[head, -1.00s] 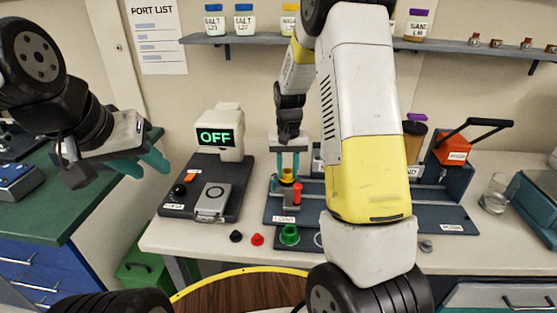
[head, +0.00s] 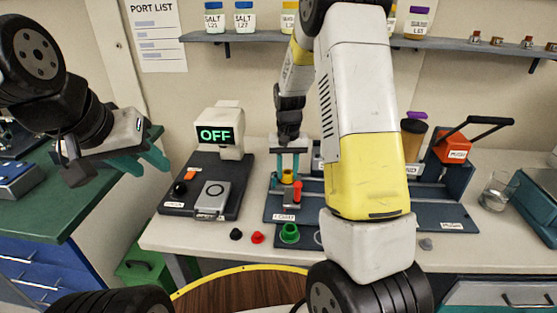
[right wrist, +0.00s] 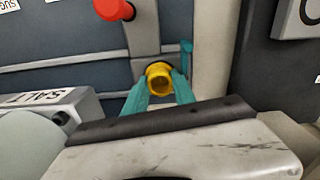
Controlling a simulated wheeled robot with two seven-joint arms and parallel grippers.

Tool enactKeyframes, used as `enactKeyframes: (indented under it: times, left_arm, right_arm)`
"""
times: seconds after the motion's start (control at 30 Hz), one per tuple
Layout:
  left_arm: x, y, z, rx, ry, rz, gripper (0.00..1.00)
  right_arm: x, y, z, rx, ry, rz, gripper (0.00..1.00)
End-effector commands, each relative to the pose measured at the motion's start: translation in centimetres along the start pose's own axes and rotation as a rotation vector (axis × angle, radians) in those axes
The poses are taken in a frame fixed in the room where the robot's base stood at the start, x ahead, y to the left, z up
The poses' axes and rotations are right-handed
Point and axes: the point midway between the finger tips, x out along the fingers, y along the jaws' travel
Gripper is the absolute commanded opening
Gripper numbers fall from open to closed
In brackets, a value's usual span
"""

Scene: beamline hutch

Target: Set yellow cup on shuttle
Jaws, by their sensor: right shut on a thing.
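The yellow cup (head: 288,177) is between the teal fingers of my right gripper (head: 288,168), at the left end of the dark rail bench. In the right wrist view the yellow cup (right wrist: 160,77) is upright, its open mouth facing the camera, with a finger of the right gripper (right wrist: 160,88) on either side. A grey piece with a red knob (head: 297,188), perhaps the shuttle, is right beside and below the cup. I cannot tell whether the cup's base touches it. My left gripper (head: 145,162) is open and empty at the left, above the green counter's edge.
A red-headed lever (head: 453,148) and a glass (head: 497,190) are right. My right arm hides the bench's middle.

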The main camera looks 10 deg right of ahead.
Motion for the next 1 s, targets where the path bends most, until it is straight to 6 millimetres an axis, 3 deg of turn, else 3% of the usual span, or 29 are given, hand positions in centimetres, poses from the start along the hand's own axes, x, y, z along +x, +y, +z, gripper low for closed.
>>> enactKeyframes:
  times: [0.1, 0.13, 0.27, 0.87, 1.0]
  left_arm:
    - [0.0, 0.0, 0.0, 0.000, 0.000, 0.000, 0.36]
    - [0.0, 0.0, 0.0, 0.000, 0.000, 0.000, 0.36]
    - [0.0, 0.0, 0.0, 0.000, 0.000, 0.000, 0.36]
    - [0.0, 0.0, 0.0, 0.000, 0.000, 0.000, 0.36]
    - [0.0, 0.0, 0.0, 0.000, 0.000, 0.000, 0.36]
  right_arm:
    - [-0.1, 0.0, 0.0, 0.000, 0.001, 0.000, 0.00]
    - [-0.1, 0.0, 0.0, 0.000, 0.001, 0.000, 0.33]
    - [-0.1, 0.0, 0.0, 0.000, 0.001, -0.001, 0.57]
    - [-0.1, -0.5, 0.0, -0.005, 0.002, -0.005, 0.57]
    - [-1.2, -0.5, -0.1, -0.005, 0.006, -0.007, 0.57]
